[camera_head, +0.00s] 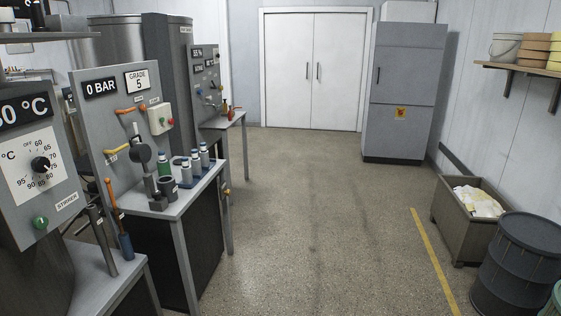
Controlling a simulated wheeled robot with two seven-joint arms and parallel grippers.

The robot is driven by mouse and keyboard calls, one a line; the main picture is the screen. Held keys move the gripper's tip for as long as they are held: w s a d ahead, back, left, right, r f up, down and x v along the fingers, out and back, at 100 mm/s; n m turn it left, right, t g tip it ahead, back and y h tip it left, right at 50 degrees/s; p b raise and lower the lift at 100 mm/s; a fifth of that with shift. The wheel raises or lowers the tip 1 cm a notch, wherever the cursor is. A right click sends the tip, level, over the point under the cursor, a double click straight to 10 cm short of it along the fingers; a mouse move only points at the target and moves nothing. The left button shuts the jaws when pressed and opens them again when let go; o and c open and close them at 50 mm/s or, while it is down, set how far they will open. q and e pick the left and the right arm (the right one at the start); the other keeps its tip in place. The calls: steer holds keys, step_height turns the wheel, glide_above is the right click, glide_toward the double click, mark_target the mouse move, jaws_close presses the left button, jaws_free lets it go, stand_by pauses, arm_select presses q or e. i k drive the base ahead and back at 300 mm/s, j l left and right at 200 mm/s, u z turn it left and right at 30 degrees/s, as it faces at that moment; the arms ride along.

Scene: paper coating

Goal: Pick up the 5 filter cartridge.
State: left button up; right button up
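Several small grey bottle-like cylinders stand upright on a grey workbench (190,200) at the left, in a blue base; one is the front cylinder (186,175), another is the rear cylinder (204,156). They look like the filter cartridges, but their markings are too small to read, so I cannot tell which is the 5. A green cylinder (164,163) stands just left of them. A "GRADE 5" sign (137,82) hangs on the grey panel (92,130) behind the bench. Neither of my grippers is in view.
A dark cup-shaped fitting (168,185) sits near the bench's front. A temperature panel (40,165) and stirrer bench (95,270) stand nearer at left. The floor (310,220) is clear in the middle. A waste bin (450,225) and dark drum (515,265) stand at right.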

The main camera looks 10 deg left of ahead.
mark_target(205, 153)
steer(key=i+u, duration=0.65)
steer(key=i, duration=0.2)
steer(key=i+l+u, duration=0.65)
steer(key=i, duration=0.15)
steer(key=i+l+u, duration=0.2)
steer(key=l, duration=0.2)
steer(key=k+l, duration=0.1)
steer(key=l, duration=0.3)
steer(key=k+l+u, duration=0.15)
steer(key=l, duration=0.25)
steer(key=k+l, duration=0.1)
steer(key=l, duration=0.25)
steer(key=k+l+u, duration=0.15)
steer(key=l, duration=0.25)
steer(key=k+l, duration=0.15)
steer(key=l, duration=0.2)
steer(key=k+l+u, duration=0.15)
steer(key=l, duration=0.2)
